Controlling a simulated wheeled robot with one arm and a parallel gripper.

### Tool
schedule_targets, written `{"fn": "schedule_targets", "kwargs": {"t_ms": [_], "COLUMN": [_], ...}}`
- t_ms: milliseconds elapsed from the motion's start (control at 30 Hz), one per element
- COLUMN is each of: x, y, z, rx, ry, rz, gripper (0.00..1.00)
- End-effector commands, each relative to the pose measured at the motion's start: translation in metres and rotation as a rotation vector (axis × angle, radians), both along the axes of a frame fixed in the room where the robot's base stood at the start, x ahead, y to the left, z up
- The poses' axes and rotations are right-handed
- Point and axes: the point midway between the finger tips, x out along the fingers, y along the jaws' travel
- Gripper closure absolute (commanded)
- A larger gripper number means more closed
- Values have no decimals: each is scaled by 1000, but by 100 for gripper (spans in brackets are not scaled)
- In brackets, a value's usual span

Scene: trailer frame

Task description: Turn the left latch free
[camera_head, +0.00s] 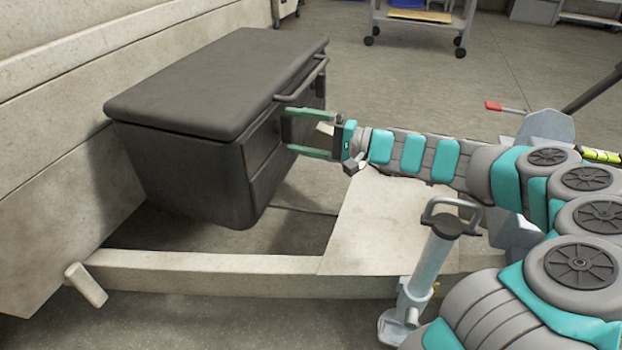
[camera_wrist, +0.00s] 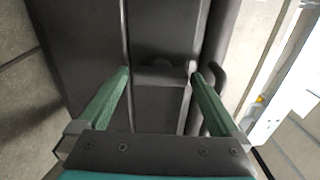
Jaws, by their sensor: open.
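A dark grey box (camera_head: 190,175) with a closed lid (camera_head: 220,80) sits on the trailer frame (camera_head: 200,262). A bar handle (camera_head: 302,82) runs along its front near the lid edge; a dark bar also shows at the right of the wrist view (camera_wrist: 216,80). My gripper (camera_head: 289,130) is open at the box front, its two green fingers pointing at the panel. In the wrist view, a small dark latch-like piece (camera_wrist: 162,76) lies between the fingertips. I cannot tell whether the fingers touch it. No second latch can be made out.
A pale wall or trailer side (camera_head: 60,150) stands behind and left of the box. A jack post (camera_head: 430,265) with a loop handle rises from the frame near my arm. A wheeled cart (camera_head: 425,22) stands at the back.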

Motion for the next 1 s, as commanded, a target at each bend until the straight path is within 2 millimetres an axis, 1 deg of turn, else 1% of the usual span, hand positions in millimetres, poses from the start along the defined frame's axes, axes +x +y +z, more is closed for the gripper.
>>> {"fn": "schedule_targets", "kwargs": {"t_ms": [167, 700, 1000], "x": [0, 0, 2], "y": [-1, -1, -2], "z": [-2, 6, 6], "rx": [54, 267, 366], "ry": [163, 749, 1022], "rz": [-2, -2, -6], "gripper": [0, 0, 0]}}
